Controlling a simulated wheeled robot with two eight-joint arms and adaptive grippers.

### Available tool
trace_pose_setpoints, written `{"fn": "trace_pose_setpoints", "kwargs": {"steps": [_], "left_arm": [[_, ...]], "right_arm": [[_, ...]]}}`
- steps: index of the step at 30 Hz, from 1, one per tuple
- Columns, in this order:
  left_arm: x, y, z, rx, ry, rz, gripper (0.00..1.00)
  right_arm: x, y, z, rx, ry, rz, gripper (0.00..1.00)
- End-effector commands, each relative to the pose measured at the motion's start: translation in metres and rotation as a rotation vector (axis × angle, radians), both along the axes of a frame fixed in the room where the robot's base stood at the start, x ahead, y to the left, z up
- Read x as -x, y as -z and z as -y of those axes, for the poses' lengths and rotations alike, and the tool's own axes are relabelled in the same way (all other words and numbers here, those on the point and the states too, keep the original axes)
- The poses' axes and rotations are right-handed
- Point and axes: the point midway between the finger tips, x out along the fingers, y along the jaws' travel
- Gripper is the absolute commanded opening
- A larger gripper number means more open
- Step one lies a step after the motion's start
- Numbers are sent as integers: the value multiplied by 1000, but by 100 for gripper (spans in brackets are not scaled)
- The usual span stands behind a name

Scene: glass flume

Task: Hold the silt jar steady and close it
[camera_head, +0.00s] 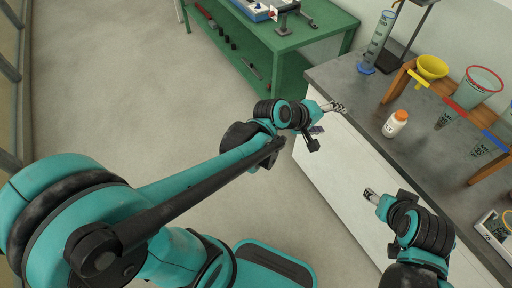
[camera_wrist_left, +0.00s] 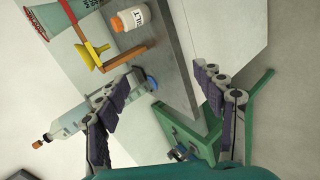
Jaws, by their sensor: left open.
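The silt jar (camera_head: 396,123) is a small white jar with an orange lid on top, upright on the grey bench beside the wooden rack. It also shows in the left wrist view (camera_wrist_left: 136,17), lying sideways in the picture, with part of its label readable. I cannot tell how tightly the lid sits. My left gripper (camera_head: 335,107) is open and empty, near the bench's front edge, left of the jar and apart from it. Its spread fingers show in the left wrist view (camera_wrist_left: 166,80). My right gripper (camera_head: 371,195) is below the jar in the picture, apart from it; its opening is unclear.
The wooden rack (camera_head: 398,82) holds a yellow funnel (camera_head: 432,67) and a larger green-and-red funnel (camera_head: 481,83). A graduated cylinder (camera_head: 374,46) stands at the back of the grey bench (camera_head: 345,80). A green workbench (camera_head: 311,38) stands further left. Bench space around the jar's front is clear.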

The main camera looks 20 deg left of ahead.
Motion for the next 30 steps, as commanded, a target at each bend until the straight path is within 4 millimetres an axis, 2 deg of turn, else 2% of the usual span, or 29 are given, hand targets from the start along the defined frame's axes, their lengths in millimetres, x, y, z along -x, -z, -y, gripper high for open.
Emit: {"fn": "trace_pose_setpoints", "kwargs": {"steps": [1,9,15,21,30], "left_arm": [[16,-1,-14,-92,30,19,69],[96,7,-89,-607,239,77,69],[143,17,-132,-888,379,67,69],[165,22,-153,-1015,450,52,69],[167,23,-155,-1032,461,50,69]], "right_arm": [[0,0,0,0,0,0,58],[0,0,0,0,0,0,58],[0,0,0,0,0,0,58],[0,0,0,0,0,0,58],[0,0,0,0,0,0,58]]}}
